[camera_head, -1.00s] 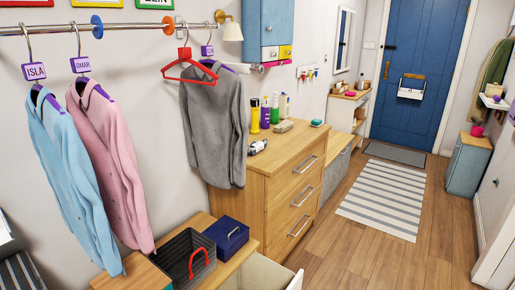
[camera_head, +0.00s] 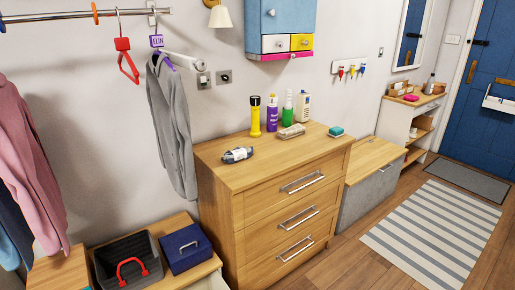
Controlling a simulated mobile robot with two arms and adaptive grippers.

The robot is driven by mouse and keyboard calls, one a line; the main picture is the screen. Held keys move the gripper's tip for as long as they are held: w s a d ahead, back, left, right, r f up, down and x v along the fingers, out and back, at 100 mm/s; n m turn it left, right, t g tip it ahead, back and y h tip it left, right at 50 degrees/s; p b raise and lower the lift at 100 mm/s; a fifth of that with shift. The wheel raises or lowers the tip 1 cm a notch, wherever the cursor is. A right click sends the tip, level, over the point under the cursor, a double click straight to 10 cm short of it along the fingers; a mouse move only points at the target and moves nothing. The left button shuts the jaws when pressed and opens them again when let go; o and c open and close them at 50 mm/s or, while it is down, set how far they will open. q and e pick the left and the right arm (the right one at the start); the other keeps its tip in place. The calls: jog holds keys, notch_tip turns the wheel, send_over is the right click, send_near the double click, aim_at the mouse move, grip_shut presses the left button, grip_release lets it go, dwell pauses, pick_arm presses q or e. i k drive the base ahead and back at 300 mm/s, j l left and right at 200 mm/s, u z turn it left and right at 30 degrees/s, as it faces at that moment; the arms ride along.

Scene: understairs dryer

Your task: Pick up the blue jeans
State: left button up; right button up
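I see no blue jeans in the head view. The only clothes in view hang on the rail: a grey shirt (camera_head: 174,125), a pink shirt (camera_head: 32,165) at the left edge, and part of a blue garment (camera_head: 12,225) below it, too cut off to identify. Neither of my grippers is in view.
A wooden drawer chest (camera_head: 288,215) stands in the middle with bottles on top. A dark basket (camera_head: 108,258) and a blue box (camera_head: 187,247) sit on a low wooden unit. A striped rug (camera_head: 435,235) lies on open floor at right, before a blue door (camera_head: 488,110).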

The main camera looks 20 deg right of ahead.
aim_at(240, 152)
jog(key=i+l+u, duration=0.15)
jog(key=l, duration=0.8)
jog(key=i+l+u, duration=0.15)
jog(key=l, duration=0.85)
jog(key=l+u, duration=0.15)
jog(key=l, duration=0.85)
jog(key=i, duration=0.05)
